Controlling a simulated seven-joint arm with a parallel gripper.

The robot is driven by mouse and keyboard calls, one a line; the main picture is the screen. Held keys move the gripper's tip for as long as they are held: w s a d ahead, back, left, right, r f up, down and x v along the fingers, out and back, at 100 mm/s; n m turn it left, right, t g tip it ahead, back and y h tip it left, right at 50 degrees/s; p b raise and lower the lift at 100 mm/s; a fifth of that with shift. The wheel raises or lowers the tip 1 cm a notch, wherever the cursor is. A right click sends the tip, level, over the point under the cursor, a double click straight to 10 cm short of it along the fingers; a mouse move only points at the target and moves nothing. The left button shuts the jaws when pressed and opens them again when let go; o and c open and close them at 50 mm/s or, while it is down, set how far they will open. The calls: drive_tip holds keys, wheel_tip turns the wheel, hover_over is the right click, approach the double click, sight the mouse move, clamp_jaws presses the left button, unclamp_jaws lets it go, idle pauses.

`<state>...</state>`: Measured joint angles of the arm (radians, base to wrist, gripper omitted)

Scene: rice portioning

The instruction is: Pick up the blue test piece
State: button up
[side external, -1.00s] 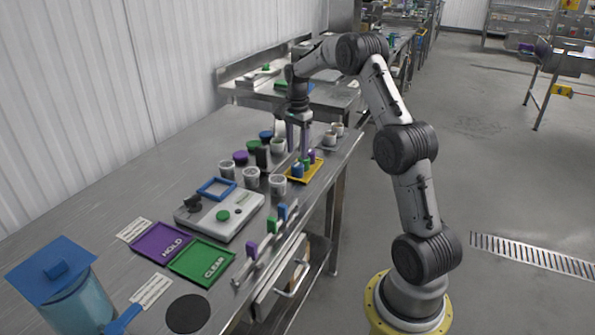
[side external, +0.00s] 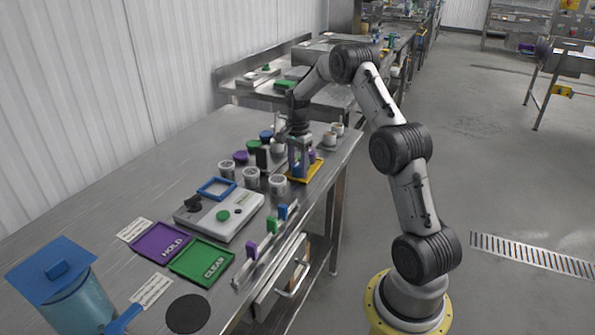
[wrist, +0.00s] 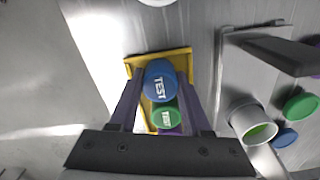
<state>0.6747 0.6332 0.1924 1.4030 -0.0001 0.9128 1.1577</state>
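The blue test piece (wrist: 158,80) has a round top marked TEST and stands upright on a small yellow tray (wrist: 186,54). In the side view it shows low between the fingers (side external: 299,171), on the yellow tray (side external: 305,179). A green test piece (wrist: 167,118) stands just beside it, and a purple one (wrist: 172,131) is mostly hidden behind that. My gripper (wrist: 160,74) is lowered over the tray, with one purple-grey finger on each side of the blue piece. The fingers look open, with narrow gaps; contact is not clear.
Several white cups (side external: 251,177) and a black upright block (side external: 263,158) stand close to the left of the tray. A scale (side external: 220,212) with a blue frame sits nearer the camera, with purple HOLD (side external: 161,242) and green CLEAR (side external: 203,260) trays. The table's edge is close on the right.

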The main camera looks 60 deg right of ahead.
clamp_jaws()
drive_tip(key=shift+r, duration=0.15)
